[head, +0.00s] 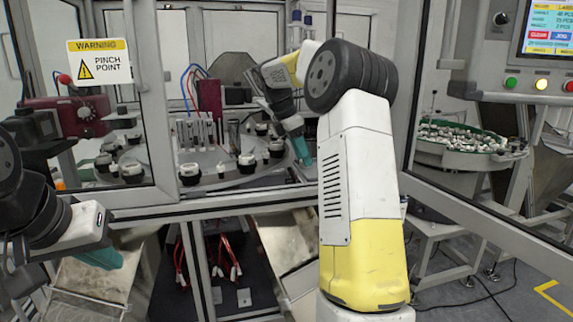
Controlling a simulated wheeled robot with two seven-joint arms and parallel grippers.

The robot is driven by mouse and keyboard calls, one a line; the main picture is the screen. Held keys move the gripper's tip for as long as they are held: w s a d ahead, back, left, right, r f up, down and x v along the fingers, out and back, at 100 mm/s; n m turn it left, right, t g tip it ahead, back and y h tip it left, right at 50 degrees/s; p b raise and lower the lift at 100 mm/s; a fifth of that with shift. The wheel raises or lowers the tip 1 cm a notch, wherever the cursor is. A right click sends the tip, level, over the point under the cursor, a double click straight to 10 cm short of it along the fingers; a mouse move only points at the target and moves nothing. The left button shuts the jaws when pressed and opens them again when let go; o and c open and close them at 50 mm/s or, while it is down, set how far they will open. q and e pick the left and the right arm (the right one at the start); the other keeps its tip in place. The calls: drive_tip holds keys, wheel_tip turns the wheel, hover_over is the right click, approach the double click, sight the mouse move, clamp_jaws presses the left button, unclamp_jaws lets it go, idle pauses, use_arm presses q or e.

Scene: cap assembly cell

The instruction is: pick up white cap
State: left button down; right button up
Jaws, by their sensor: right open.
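Several small white-topped pieces with black bases stand on the round table inside the cell. One white cap (247,158) is near the middle, and another white cap (190,169) is to its left at the front edge. Another (132,168) stands further left. I cannot tell which one the task means. My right gripper (303,150), with teal fingers, is open at the right side of the round table, apart from the caps. My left gripper (103,257) is low at the left, outside the cell; its teal fingers overlap, so its opening is unclear.
The cell frame (240,204) runs along the front below the table. A warning sign (98,62) is on the left door. A green-rimmed bowl of parts (460,138) and a control panel (548,28) are at the right. Metal posts stand at the table's middle.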

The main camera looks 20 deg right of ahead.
drive_tip(key=shift+d+f, duration=0.1)
drive_tip(key=shift+f, duration=0.1)
drive_tip(key=c, duration=0.7)
drive_tip(key=shift+o, duration=0.2)
